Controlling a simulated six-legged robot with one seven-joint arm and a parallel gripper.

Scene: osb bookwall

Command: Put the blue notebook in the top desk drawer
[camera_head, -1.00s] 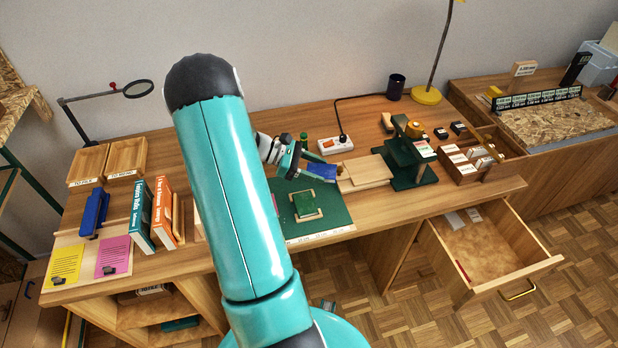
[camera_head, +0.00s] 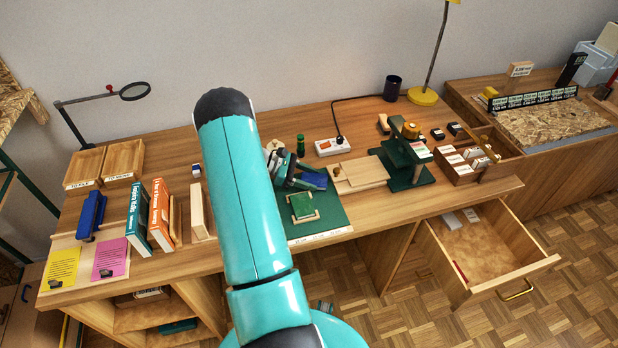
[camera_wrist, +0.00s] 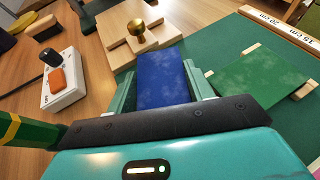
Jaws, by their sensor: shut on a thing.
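The blue notebook (camera_wrist: 163,80) is between the two fingers of my gripper (camera_wrist: 163,92) in the wrist view, and the gripper is shut on it. In the head view the notebook (camera_head: 314,180) shows as a small blue patch at the end of my gripper (camera_head: 300,178), above the green mat's back part. The top desk drawer (camera_head: 529,268) is pulled open at the right front of the desk. It holds a red item at its left side and pale items at the back. My arm hides part of the desk's middle.
A green book (camera_head: 302,207) lies in a wooden holder on the green mat (camera_head: 335,218). Wooden boards (camera_head: 358,174) and a dark green press (camera_head: 408,172) stand right of the gripper. Upright books (camera_head: 140,220) stand at left.

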